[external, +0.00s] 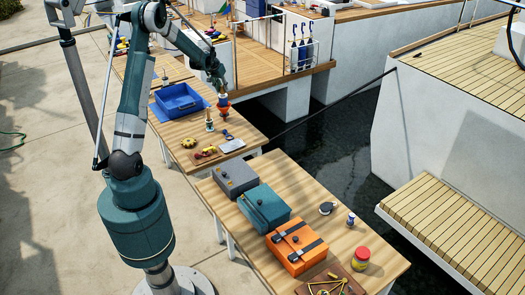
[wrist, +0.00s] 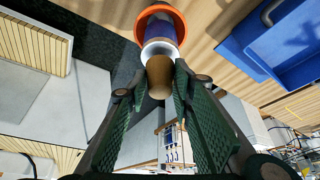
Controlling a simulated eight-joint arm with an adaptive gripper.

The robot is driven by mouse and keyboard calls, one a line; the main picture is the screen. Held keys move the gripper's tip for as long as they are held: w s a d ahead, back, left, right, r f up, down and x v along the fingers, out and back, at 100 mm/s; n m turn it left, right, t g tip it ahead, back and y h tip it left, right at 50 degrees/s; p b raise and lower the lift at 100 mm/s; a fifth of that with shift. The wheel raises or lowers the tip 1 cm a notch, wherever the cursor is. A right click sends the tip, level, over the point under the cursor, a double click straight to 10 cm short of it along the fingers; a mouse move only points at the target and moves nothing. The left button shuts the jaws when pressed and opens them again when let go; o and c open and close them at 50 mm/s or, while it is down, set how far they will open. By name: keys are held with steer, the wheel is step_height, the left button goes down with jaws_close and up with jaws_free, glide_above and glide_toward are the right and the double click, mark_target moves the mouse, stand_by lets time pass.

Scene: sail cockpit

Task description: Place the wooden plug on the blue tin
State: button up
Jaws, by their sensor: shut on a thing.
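The wooden plug (wrist: 160,85) is a tan cylinder between the two green fingers in the wrist view. My gripper (wrist: 160,72) is shut on it; in the external view my gripper (external: 221,87) is over the far workbench. The blue tin (wrist: 158,27) has a pale silvery top and sits in or on an orange flared piece (wrist: 177,20). In the external view the tin (external: 223,99) is just below my gripper, above the orange piece. The plug is close to the tin's top; I cannot tell whether they touch.
A blue tray (external: 180,101) lies left of the tin. A small bottle (external: 209,121), a yellow item (external: 188,143) and a pale flat item (external: 231,146) are nearer. The near table holds grey (external: 234,179), teal (external: 263,208) and orange (external: 296,246) boxes. Dark water lies right.

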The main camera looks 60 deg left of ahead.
steer(key=shift+f, duration=0.45)
steer(key=shift+f, duration=0.1)
steer(key=o, duration=0.9)
steer(key=shift+v, duration=6.1)
